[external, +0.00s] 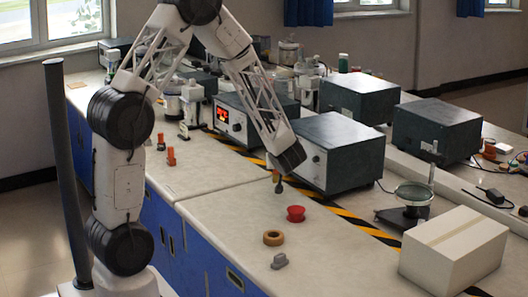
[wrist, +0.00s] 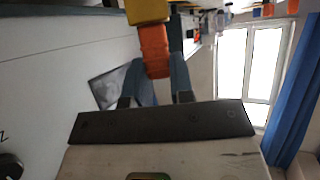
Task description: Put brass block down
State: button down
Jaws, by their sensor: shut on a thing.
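My gripper (external: 278,176) hangs above the front bench, just behind and left of the red spool-shaped piece. In the wrist view its two blue-grey fingers (wrist: 158,72) close on an orange piece with a yellow part beyond it, which I take for the brass block (wrist: 153,45). In the external view the held thing is small and dark at the fingertips, and its shape is hard to make out. It appears to be held off the bench top (external: 225,215).
A red spool (external: 295,214), a tan ring (external: 273,238) and a grey knobbed piece (external: 280,261) stand nearby. A dark instrument box (external: 335,150) is close behind my gripper. A white carton (external: 453,250) stands at right. The bench left of the ring is clear.

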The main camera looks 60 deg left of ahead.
aim_at(277, 171)
jog(key=shift+f, duration=1.75)
jog(key=shift+f, duration=0.15)
jog(key=c, duration=1)
grip_release()
jog(key=shift+r, duration=0.2)
jog(key=v, duration=1.2)
